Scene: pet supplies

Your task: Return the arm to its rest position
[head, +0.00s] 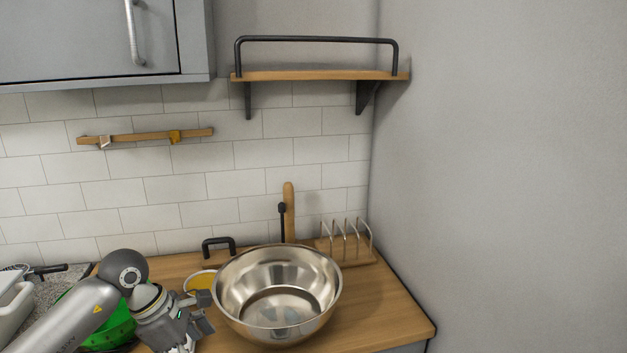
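My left arm comes in from the lower left of the head view. Its gripper (190,335) is over the left part of the wooden counter, just left of a large metal bowl (277,332). The gripper points down, and its fingers are partly cut off by the bottom edge, so I cannot tell whether they are open or shut. The bowl stands upright and looks empty. A green object (110,328) is partly hidden behind my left arm. My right arm and gripper are not in view.
A wooden rack with metal loops (345,245) stands behind the bowl at the right. A yellow round item (200,281) and a black handle (218,243) are behind the gripper. A wall shelf (320,75) hangs above. The wooden counter (385,305) is clear right of the bowl.

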